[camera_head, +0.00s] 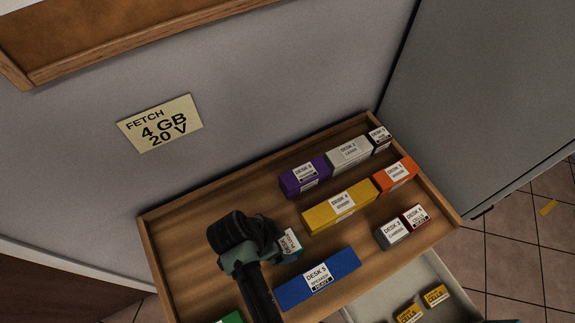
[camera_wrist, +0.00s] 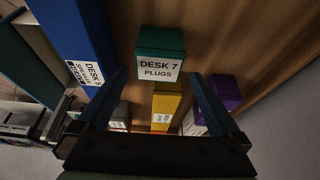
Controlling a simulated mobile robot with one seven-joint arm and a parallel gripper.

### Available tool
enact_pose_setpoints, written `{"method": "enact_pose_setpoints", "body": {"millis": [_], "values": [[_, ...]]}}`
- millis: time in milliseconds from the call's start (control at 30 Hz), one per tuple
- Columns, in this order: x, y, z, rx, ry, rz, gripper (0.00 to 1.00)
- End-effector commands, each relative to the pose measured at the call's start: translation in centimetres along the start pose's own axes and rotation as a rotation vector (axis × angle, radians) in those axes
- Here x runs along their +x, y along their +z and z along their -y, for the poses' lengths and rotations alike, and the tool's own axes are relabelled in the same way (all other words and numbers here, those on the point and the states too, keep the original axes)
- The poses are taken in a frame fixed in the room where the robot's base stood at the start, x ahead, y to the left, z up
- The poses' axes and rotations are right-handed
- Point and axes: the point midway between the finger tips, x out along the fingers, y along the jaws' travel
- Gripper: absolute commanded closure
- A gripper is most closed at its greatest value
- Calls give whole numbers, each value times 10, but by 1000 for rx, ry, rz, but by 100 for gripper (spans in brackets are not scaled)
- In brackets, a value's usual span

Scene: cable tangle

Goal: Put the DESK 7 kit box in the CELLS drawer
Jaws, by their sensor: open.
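The DESK 7 box is teal with a white label reading "DESK 7 PLUGS". In the wrist view the DESK 7 box (camera_wrist: 160,42) is ahead, roughly between the tips of my open gripper (camera_wrist: 157,76); the fingers do not visibly touch it. In the head view most of the DESK 7 box (camera_head: 292,242) is hidden behind my gripper (camera_head: 258,238), whose fingertips I cannot make out. A pale open drawer (camera_head: 432,268) at the lower right holds yellow boxes marked CELLS (camera_head: 437,295); the picture's lower edge cuts it off.
The wooden tray (camera_head: 175,235) has a raised rim. It also holds a blue DESK 5 box (camera_head: 335,268), a yellow DESK 4 box (camera_head: 325,214), a purple box (camera_head: 292,182) and several others. A grey cabinet side (camera_head: 480,110) stands at the right.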

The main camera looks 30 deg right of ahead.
Motion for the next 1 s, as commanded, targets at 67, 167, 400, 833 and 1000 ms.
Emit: {"method": "enact_pose_setpoints", "body": {"millis": [67,167,400,833,1000], "values": [[4,0,-1,0,2,0,0],[15,0,-2,-2,4,1,0],[44,2,-2,0,1,0,0],[51,2,-2,0,-1,0,13],[50,2,-2,0,-1,0,43]]}}
